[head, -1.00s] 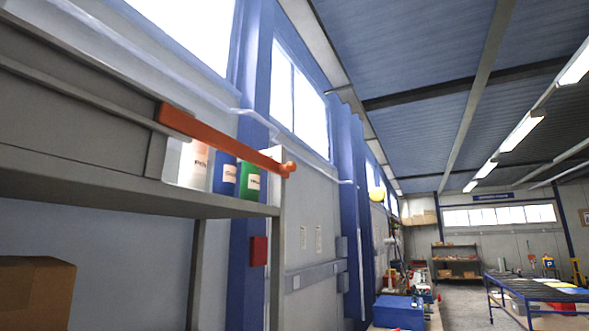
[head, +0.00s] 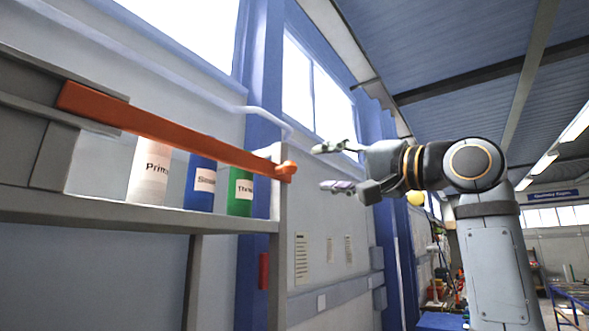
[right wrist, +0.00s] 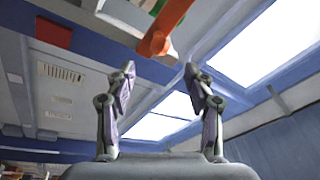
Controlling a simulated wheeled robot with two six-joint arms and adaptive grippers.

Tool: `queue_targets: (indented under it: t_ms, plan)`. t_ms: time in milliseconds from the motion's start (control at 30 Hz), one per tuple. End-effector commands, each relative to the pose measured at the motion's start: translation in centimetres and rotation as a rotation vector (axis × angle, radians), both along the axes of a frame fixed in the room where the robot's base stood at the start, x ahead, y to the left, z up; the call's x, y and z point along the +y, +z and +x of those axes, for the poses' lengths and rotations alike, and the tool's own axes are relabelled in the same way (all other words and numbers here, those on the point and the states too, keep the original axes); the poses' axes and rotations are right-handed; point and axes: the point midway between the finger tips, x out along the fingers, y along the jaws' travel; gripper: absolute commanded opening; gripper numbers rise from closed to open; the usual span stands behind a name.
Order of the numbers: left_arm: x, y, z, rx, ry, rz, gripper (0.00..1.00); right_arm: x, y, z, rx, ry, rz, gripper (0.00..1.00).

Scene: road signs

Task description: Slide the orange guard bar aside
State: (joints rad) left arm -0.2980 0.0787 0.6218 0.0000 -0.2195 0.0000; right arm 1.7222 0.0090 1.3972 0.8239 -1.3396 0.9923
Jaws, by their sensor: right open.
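The orange guard bar (head: 190,134) runs across the front of a grey shelf in the head view, with a rounded knob (head: 286,171) at its right end. Behind the bar stand a white bottle (head: 150,175), a blue one (head: 201,184) and a green one (head: 240,192). My right gripper (head: 335,166) is open and empty, to the right of the knob and apart from it, its fingers pointing left. In the right wrist view the bar's end (right wrist: 155,43) shows above and beyond the open fingers (right wrist: 160,85). My left gripper is out of view.
The grey shelf board (head: 130,214) ends at an upright post (head: 279,250) below the knob. A wall with posted papers and a blue column stand behind. Free air lies between my gripper and the knob.

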Motion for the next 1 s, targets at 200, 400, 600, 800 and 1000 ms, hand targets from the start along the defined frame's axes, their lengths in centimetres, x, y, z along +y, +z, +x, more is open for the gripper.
queue_targets:
  t_ms: [200, 400, 600, 800, 1000]
  plan:
    - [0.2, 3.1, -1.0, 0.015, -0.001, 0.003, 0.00, 2.8, 1.5, 2.7, 0.006, 0.003, 0.000, 0.54]
    - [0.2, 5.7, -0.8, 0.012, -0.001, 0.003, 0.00, 5.6, 2.3, 5.4, 0.004, 0.000, 0.000, 0.54]
    - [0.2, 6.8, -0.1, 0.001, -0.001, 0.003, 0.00, 7.0, 2.3, 6.9, 0.002, -0.002, 0.000, 0.54]
    - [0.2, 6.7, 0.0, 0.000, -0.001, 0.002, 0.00, 7.2, 2.1, 7.1, 0.001, -0.003, 0.000, 0.54]
    - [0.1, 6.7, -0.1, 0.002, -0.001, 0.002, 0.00, 7.2, 2.1, 7.0, 0.001, -0.003, 0.000, 0.39]
